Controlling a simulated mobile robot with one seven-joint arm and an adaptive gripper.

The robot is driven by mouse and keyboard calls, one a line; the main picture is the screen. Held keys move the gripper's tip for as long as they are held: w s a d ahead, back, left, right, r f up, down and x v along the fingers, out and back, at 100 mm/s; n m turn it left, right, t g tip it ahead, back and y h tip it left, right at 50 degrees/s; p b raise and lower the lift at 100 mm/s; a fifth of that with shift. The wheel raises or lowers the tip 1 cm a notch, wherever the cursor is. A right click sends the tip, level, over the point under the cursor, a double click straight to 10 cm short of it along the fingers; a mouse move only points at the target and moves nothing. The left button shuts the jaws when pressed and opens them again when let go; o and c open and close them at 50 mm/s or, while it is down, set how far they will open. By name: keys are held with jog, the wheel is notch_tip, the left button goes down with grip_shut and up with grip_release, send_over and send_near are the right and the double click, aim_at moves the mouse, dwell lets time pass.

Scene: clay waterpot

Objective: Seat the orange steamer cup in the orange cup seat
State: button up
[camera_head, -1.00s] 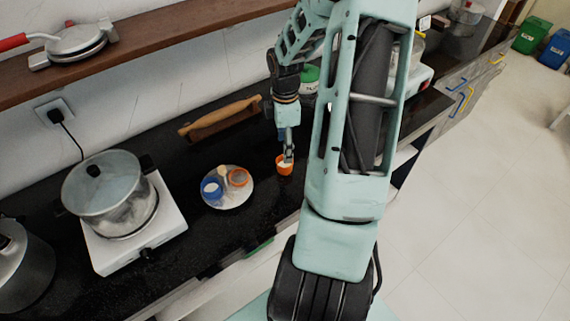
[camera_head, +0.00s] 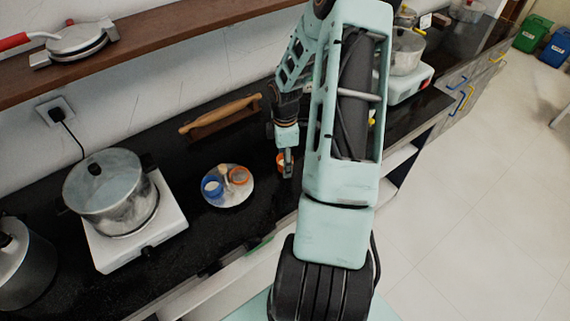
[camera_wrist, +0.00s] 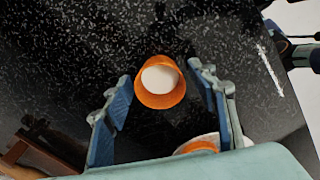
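The orange steamer cup (camera_wrist: 172,98), with a white interior, stands on the dark counter between the fingertips of my gripper (camera_wrist: 160,78) in the wrist view. The fingers are apart, with a narrow gap on each side of the cup. In the head view, my gripper (camera_head: 287,168) points down and partly hides the cup (camera_head: 280,162). The orange cup seat (camera_head: 239,177) is on the round pale plate (camera_head: 232,202), left of my gripper. In the wrist view, the seat (camera_wrist: 198,147) is partly cut off by my gripper body.
A blue cup (camera_head: 212,188) and a small beige piece (camera_head: 224,170) share the plate. A wooden rolling pin (camera_head: 220,114) lies behind. A pot (camera_head: 108,195) on a white stove stands left. Bare counter surrounds the cup.

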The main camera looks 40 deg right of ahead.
jog(key=c, duration=0.8)
jog(key=shift+r, duration=0.1)
jog(key=shift+r, duration=0.55)
jog(key=s+a+r, duration=0.2)
jog(key=s+r, duration=0.2)
jog(key=s+a+r, duration=0.2)
jog(key=s+r, duration=0.2)
jog(key=s+a+r, duration=0.2)
jog(key=s+r, duration=0.1)
jog(key=s, duration=0.1)
jog(key=shift+s+a+r, duration=0.15)
jog(key=shift+a+r, duration=0.2)
jog(key=shift+r, duration=0.05)
jog(key=w+a+r+m, duration=0.1)
jog(key=w+a+m, duration=0.3)
jog(key=w+a, duration=0.1)
jog(key=w+a+m+p, duration=0.1)
jog(key=w+a+m, duration=0.3)
jog(key=w+a, duration=0.1)
jog(key=w+a+r+m, duration=0.1)
jog(key=w+a+m, duration=0.3)
jog(key=w+a, duration=0.1)
jog(key=shift+w+a+r+m, duration=0.1)
jog(key=shift+a+r+m, duration=0.1)
jog(key=shift+a, duration=0.2)
jog(key=shift+a+r+m, duration=0.1)
jog(key=shift+a+m, duration=0.1)
jog(key=shift+a, duration=0.15)
